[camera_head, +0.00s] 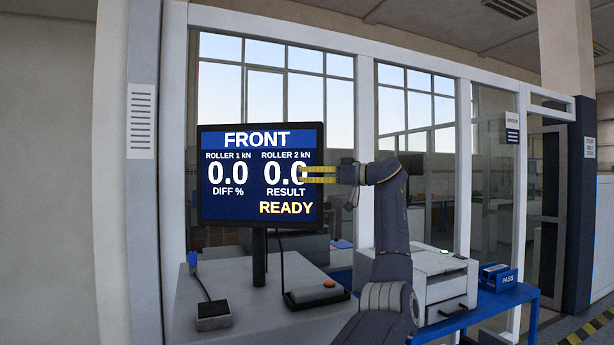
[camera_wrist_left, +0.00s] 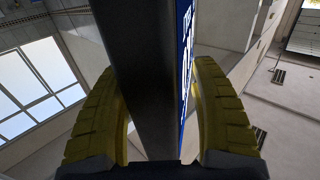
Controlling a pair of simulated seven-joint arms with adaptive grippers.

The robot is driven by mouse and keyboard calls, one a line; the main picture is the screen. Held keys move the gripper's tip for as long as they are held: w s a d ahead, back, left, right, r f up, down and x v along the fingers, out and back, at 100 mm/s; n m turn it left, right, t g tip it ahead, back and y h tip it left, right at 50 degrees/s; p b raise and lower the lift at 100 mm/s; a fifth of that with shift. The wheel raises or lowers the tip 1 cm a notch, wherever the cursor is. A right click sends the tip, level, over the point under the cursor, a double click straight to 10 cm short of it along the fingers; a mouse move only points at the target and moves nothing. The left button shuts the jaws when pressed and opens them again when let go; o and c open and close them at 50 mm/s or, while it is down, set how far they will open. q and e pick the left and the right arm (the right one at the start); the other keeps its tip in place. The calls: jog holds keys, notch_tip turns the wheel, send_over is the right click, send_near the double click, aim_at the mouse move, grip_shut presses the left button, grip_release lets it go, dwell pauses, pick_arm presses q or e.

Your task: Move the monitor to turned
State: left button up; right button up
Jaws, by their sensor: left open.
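The monitor (camera_head: 262,150) stands on a dark post on the grey bench top. Its screen reads FRONT and READY and faces the head camera. My left gripper (camera_head: 308,174) is at the monitor's right edge, with its yellow fingers overlapping the screen's right side. In the left wrist view, the monitor's dark edge (camera_wrist_left: 145,70) runs between the two yellow fingers, with the blue screen face to its right. The fingers are open around this edge. I cannot tell whether either one touches it. My right gripper is in neither view.
The grey bench (camera_head: 240,305) carries a small dark box (camera_head: 213,316) with a cable and a pad with an orange button (camera_head: 318,295). A white machine (camera_head: 440,275) and a blue PASS box (camera_head: 498,276) stand to the right. Glazed walls are behind.

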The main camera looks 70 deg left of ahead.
pick_arm(q)
jog(key=v, duration=1.1)
jog(key=shift+r, duration=0.1)
